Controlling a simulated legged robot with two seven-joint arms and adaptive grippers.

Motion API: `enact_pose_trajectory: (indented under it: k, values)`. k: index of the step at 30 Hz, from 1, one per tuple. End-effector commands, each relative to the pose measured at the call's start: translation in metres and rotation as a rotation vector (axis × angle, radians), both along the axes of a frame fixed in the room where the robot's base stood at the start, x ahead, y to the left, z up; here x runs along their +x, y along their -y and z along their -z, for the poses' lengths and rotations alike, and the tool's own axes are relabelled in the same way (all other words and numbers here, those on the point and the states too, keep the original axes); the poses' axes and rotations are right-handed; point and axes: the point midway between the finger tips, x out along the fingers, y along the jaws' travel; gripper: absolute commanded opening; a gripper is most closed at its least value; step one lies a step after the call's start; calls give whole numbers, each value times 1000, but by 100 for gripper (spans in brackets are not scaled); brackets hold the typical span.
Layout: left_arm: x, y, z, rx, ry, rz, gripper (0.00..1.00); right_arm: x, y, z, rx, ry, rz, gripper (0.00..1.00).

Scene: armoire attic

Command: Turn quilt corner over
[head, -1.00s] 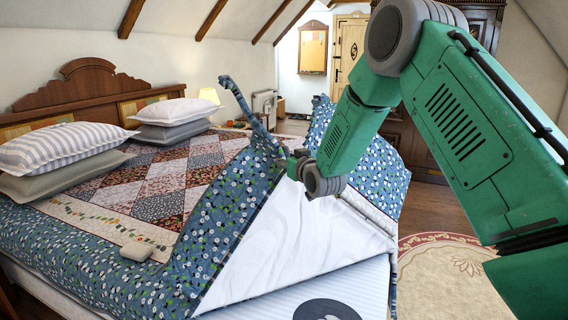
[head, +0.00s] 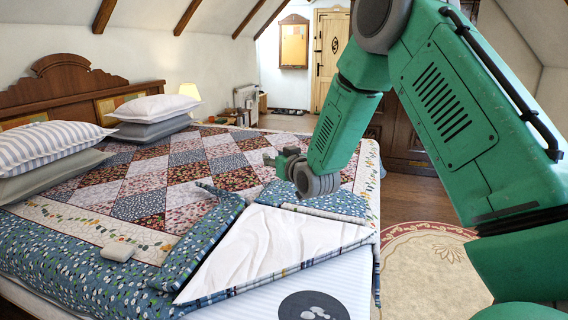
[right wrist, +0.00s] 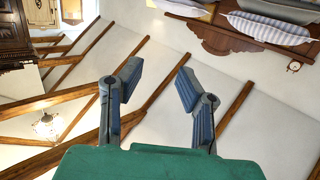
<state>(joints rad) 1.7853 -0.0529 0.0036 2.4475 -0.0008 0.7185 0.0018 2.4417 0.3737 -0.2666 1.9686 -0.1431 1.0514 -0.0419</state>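The patchwork quilt (head: 150,205) with a blue floral border covers the bed. Its near right corner lies folded back on itself, showing a white underside (head: 265,250) and, below that, striped bedding (head: 250,300). The folded layers lie low on the bed. My right gripper (head: 282,160) is above the quilt behind the fold, apart from the cloth. In the right wrist view its two fingers (right wrist: 160,88) are spread with nothing between them. My left gripper is not in view.
Striped and grey pillows (head: 50,145) lie by the wooden headboard (head: 80,90). A small beige object (head: 118,251) rests on the quilt. A dark round disc (head: 313,306) is on the striped bedding. A rug (head: 435,265) covers the floor right of the bed.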

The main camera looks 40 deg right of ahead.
Motion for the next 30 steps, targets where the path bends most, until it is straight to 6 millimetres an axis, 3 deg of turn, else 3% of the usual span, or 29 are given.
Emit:
enact_pose_trajectory:
  k: [6,12,30]
  values:
    - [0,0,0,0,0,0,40,-44,-14,-5,2,-2,0,31]
    - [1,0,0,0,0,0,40,-68,-20,-7,2,-2,0,31]
    - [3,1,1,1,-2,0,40,-73,-22,-7,1,-2,1,31]
